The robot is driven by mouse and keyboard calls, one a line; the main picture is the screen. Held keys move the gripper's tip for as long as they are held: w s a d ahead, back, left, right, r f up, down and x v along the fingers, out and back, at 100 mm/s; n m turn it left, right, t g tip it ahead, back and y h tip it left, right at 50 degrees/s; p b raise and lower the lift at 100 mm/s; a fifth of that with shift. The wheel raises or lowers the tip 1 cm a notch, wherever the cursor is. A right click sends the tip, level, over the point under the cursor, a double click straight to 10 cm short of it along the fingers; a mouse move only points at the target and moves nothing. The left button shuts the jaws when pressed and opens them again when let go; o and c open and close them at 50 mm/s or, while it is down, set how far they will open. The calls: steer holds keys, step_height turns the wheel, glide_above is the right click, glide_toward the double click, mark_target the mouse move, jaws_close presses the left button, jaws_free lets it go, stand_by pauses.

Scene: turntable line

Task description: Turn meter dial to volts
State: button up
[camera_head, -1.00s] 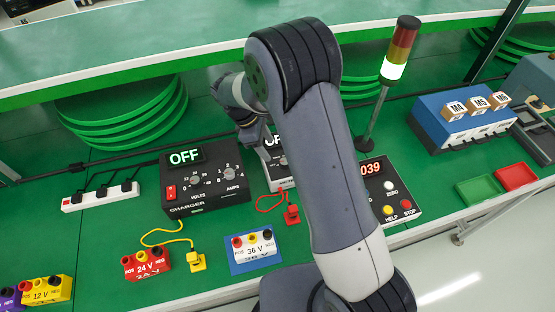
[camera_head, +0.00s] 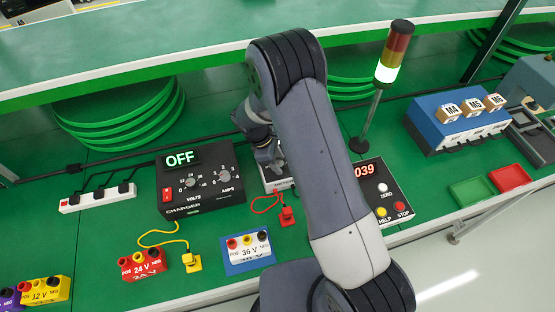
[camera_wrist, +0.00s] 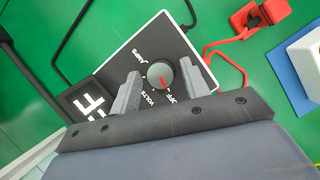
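The meter is a small box with a black face. In the wrist view its face (camera_wrist: 149,48) carries a round grey dial (camera_wrist: 160,73) with a red pointer mark. The mark points toward the OFF label; VOLTS and AMPS labels are beside it. Its display (camera_wrist: 88,101) partly shows, with the letters FF readable. My gripper (camera_wrist: 162,84) is open, with one finger on each side of the dial and a visible gap to it. Contact cannot be told. In the head view my gripper (camera_head: 268,155) is over the meter (camera_head: 277,185), which my arm mostly hides.
The charger (camera_head: 205,180), reading OFF, stands just left of the meter. A red plug (camera_head: 287,216) on a red cord lies in front. A white 36 V block (camera_head: 249,250) sits nearby on a blue mat.

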steer(key=c, duration=0.7)
steer(key=shift+m+b, duration=0.3)
steer(key=shift+b, duration=0.1)
steer(key=m+b, duration=0.1)
steer(key=m+g+b, duration=0.1)
steer(key=m, duration=0.1)
steer(key=shift+w+f+m+g+y+b, duration=0.2)
steer(key=shift+m+g+y+b, duration=0.1)
steer(key=shift+y+b, duration=0.1)
steer(key=m+b, duration=0.1)
steer(key=m, duration=0.1)
steer(key=m+g+y+b, duration=0.1)
steer(key=m, duration=0.2)
steer(key=shift+d+r+y, duration=0.1)
steer(key=shift+r+y, duration=0.1)
steer(key=shift+y, duration=0.1)
steer(key=shift+m, duration=0.4)
steer(key=o, duration=0.9)
steer(key=shift+o, duration=0.2)
